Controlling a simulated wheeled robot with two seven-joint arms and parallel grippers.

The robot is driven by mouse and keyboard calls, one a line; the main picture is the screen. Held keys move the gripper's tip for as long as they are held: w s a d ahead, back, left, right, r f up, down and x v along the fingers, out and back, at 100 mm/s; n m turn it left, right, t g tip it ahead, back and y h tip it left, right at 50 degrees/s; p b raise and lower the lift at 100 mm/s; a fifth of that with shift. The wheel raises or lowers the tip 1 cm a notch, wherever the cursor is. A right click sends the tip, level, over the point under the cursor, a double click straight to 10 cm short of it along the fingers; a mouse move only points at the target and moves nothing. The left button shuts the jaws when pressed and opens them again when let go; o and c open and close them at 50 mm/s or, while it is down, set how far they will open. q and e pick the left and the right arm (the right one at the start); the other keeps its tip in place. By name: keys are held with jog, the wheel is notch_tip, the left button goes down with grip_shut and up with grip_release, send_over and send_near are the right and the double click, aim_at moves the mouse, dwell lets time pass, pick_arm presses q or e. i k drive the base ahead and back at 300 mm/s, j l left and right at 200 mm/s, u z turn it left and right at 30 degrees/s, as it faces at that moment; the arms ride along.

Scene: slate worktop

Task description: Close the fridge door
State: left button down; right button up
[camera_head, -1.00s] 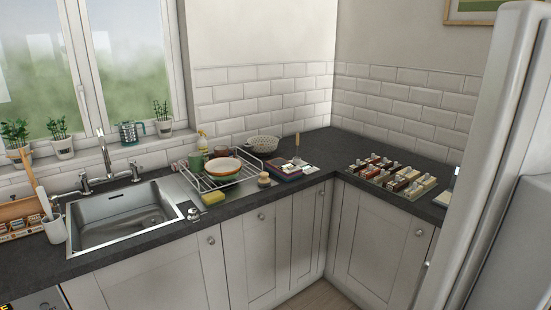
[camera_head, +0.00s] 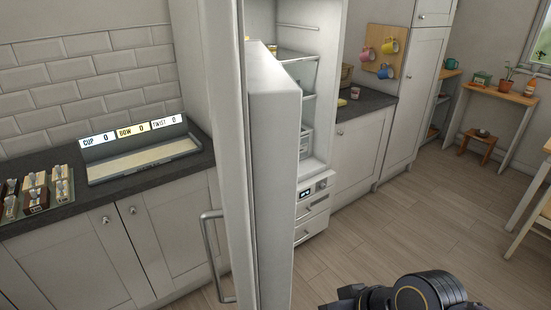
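The fridge door (camera_head: 268,180) stands open in the middle of the head view, seen nearly edge-on, with its handle (camera_head: 212,255) on its left side. Behind it the fridge interior (camera_head: 312,100) shows shelves and drawers, with a small lit display panel (camera_head: 307,191). A dark part of one of my arms shows at the bottom right, to the right of the door and apart from it in the picture. Neither gripper's fingers can be made out.
A slate worktop (camera_head: 60,215) on the left holds a labelled tray (camera_head: 140,160) and a rack of small blocks (camera_head: 38,190). A counter (camera_head: 362,105) and tall cabinet (camera_head: 410,110) stand right of the fridge. The wooden floor (camera_head: 400,235) is open at right.

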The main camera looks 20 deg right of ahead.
aim_at(255, 106)
jog(key=i+j+z, duration=0.1)
jog(key=j+z, duration=0.6)
jog(key=j, duration=0.2)
jog(key=j+z, duration=0.35)
jog(key=j+u, duration=0.2)
jog(key=k+l, duration=0.05)
